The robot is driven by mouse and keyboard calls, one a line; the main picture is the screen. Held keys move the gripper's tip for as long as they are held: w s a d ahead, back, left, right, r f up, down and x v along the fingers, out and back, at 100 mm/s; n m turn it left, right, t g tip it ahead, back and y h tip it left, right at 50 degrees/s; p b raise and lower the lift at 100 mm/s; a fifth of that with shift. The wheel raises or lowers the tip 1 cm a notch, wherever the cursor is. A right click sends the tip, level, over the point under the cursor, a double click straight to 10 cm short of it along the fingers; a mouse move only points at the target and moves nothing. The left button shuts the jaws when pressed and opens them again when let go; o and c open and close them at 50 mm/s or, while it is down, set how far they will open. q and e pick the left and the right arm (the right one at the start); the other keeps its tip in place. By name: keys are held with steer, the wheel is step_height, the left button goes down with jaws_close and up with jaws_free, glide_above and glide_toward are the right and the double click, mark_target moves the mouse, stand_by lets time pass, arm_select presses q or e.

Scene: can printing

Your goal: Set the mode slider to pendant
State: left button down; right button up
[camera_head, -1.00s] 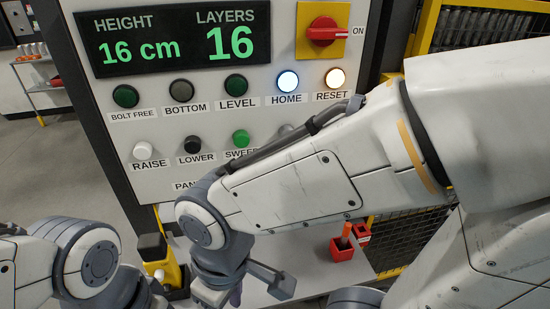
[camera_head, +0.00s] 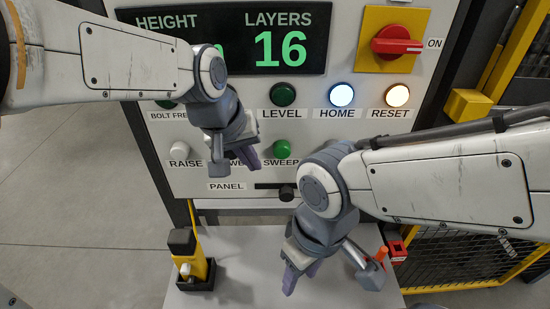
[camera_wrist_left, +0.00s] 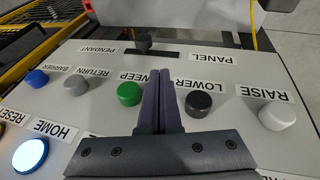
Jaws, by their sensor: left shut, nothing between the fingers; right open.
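The mode slider is a black knob (camera_head: 287,193) in a dark horizontal slot at the bottom of the panel. The PANEL label (camera_head: 226,186) is at the slot's left in the head view; my right arm hides its right side. In the left wrist view the knob (camera_wrist_left: 143,43) sits nearer the PENDANT label (camera_wrist_left: 97,50) than the PANEL label. My left gripper (camera_head: 249,160) is shut and empty, in front of the panel between the LOWER and SWEEP buttons, apart from the slider. My right gripper (camera_head: 298,277) is open and empty, low over the grey shelf.
The green SWEEP button (camera_head: 281,149) and black LOWER button (camera_wrist_left: 198,102) flank my left fingers. A red rotary switch (camera_head: 392,46) is at upper right. A yellow and black device (camera_head: 190,264) stands on the shelf's left. A red holder (camera_head: 397,251) and yellow-framed mesh are at right.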

arm_select(q)
steer(key=p, duration=0.1)
glide_toward(286, 192)
step_height(286, 192, down, 4)
steer(key=w+a, duration=0.2)
steer(key=a, duration=0.1)
steer(key=shift+w+d+f+p, duration=0.15)
steer(key=shift+d+f+p, duration=0.25)
steer(key=shift+d+f, duration=0.25)
steer(key=shift+w+d+f+p, duration=0.1)
steer(key=shift+d+f+p, duration=0.25)
steer(key=shift+d+f, duration=0.35)
arm_select(e)
steer(key=shift+r, duration=1.4)
arm_select(q)
steer(key=shift+d+r, duration=0.1)
steer(key=shift+r, duration=0.05)
arm_select(e)
steer(key=shift+d, duration=0.15)
